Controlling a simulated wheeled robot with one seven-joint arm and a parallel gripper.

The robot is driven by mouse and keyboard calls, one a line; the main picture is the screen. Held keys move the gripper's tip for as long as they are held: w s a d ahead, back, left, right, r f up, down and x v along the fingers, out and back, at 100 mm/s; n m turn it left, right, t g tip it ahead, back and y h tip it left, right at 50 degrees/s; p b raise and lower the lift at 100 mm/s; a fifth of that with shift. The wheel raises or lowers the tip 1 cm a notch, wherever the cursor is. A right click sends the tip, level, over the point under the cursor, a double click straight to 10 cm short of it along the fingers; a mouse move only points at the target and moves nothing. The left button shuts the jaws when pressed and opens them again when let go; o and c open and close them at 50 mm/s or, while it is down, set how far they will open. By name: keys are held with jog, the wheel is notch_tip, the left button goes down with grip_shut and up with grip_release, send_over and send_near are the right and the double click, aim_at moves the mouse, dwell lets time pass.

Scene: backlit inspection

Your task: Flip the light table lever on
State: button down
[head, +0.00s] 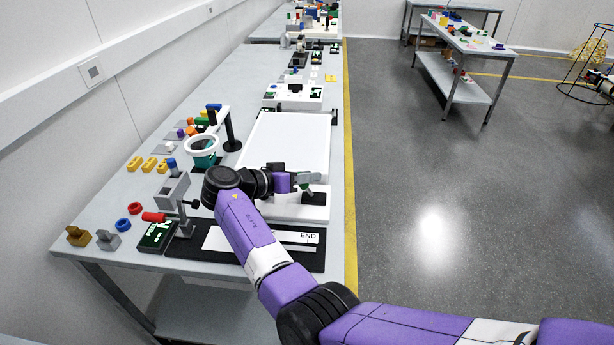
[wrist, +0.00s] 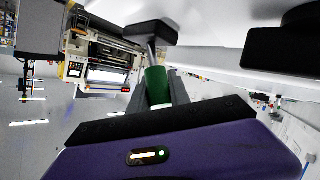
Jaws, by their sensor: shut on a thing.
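The light table (head: 287,140) is a white flat box on the bench, with a lower white front part. A lever with a black mount (head: 314,198) sits at its front right. In the wrist view the lever shows as a green handle (wrist: 156,84) on a short metal shaft, running to a black block (wrist: 150,31). My gripper (head: 307,180) is at the lever. Its grey fingers (wrist: 158,92) are shut on the green handle, one on each side. The head view shows little of the handle behind the fingers.
A ring magnifier (head: 203,148) on a black stand is left of the light table. Yellow blocks (head: 149,164) are at left.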

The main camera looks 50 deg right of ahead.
jog(key=shift+r, duration=0.1)
dwell(0.3)
jog(key=shift+s+d+r+m+t+y+p, duration=0.2)
jog(key=shift+s+d+m+t+y+p, duration=0.45)
jog(key=shift+y, duration=0.35)
jog(key=shift+s+d+m+t+y, duration=0.3)
jog(key=shift+s+m+t+y, duration=0.3)
jog(key=shift+t+y, duration=0.2)
jog(key=shift+s+d+f+m+t+y, duration=0.4)
jog(key=shift+s+d+m+t+y, duration=0.25)
jog(key=shift+t+y, duration=0.35)
jog(key=shift+s+d+f+m+t+y, duration=0.35)
jog(key=shift+s+f+m+t+y, duration=0.15)
jog(key=shift+t+y, duration=0.35)
jog(key=shift+s, duration=0.1)
jog(key=c, duration=1.2)
grip_release()
